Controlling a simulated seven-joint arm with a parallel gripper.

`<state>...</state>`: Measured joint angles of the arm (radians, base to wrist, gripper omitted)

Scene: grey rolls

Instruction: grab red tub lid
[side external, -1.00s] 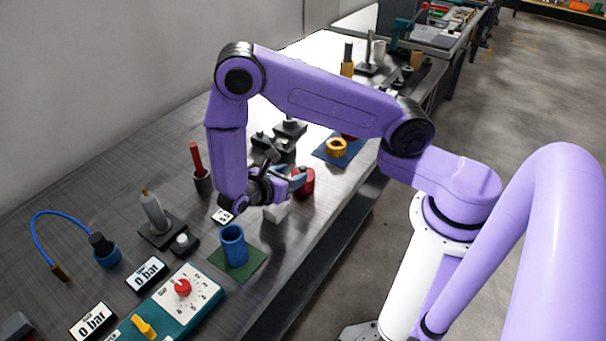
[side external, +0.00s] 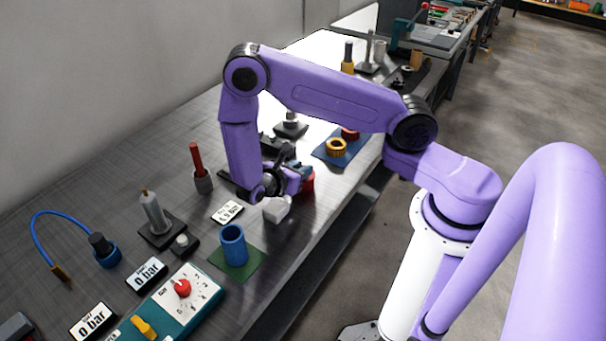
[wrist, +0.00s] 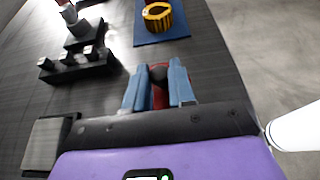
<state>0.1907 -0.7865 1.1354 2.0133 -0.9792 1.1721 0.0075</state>
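A red tub (side external: 308,182) stands on the bench in the side view, partly hidden behind my gripper (side external: 296,174). In the wrist view, the red tub (wrist: 159,98) shows between my two blue fingers, with a dark round knob (wrist: 158,73) at its far end, seemingly on its lid. My gripper (wrist: 159,88) is open, with one finger on each side of the red. I cannot tell whether the fingers touch it. The lid's edge is hidden.
A yellow ring (side external: 336,147) and another red piece (side external: 350,133) are on a blue mat (side external: 326,157) beyond. A pale block (side external: 277,209) stands close in front of my gripper. A blue cup (side external: 233,246) sits on a green mat nearer. Dark fixtures (wrist: 75,65) stand to the left.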

